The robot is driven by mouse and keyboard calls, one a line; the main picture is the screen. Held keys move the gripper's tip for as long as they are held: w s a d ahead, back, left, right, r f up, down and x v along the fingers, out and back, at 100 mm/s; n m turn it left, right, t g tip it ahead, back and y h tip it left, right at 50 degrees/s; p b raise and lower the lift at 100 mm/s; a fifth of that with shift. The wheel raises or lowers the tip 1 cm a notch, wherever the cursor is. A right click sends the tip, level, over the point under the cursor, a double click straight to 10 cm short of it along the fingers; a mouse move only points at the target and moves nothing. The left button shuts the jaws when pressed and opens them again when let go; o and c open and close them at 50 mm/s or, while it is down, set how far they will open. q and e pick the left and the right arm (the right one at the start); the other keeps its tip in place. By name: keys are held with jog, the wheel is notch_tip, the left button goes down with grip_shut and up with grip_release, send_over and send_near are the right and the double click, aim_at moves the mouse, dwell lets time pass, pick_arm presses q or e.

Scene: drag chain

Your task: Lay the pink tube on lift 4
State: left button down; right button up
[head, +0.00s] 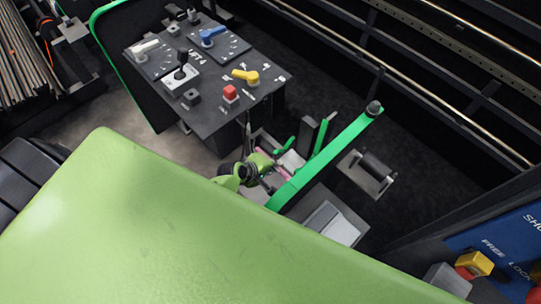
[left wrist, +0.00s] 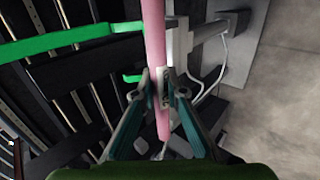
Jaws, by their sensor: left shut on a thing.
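The pink tube (left wrist: 154,38) stands out in the left wrist view and runs from the top edge down between my left gripper's fingers (left wrist: 160,90). The fingers are shut on it, with a small white label at the grip. In the head view only thin slivers of pink tube (head: 284,172) show beside my left gripper (head: 262,172), close to a green bar. A pale grey bracket (left wrist: 182,48) stands right beside the tube in the left wrist view. I cannot tell which part is lift 4. My right gripper is not in view.
A control panel (head: 205,72) with coloured knobs and levers stands behind the gripper. A long green bar (head: 325,158) passes close to its right. A grey box (head: 332,222) and a roller (head: 376,168) lie further right. A blue panel (head: 510,240) is at the lower right.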

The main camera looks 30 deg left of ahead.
pick_arm(q)
jog(key=shift+w+d+b, duration=1.35)
jog(key=shift+w+d, duration=0.35)
jog(key=shift+w, duration=3.15)
jog(key=shift+w+f+b, duration=0.1)
jog(key=shift+f+b, duration=2.3)
jog(key=shift+f, duration=0.65)
jog(key=c, duration=2)
grip_release()
jog(key=shift+o, duration=0.2)
jog(key=v, duration=1.2)
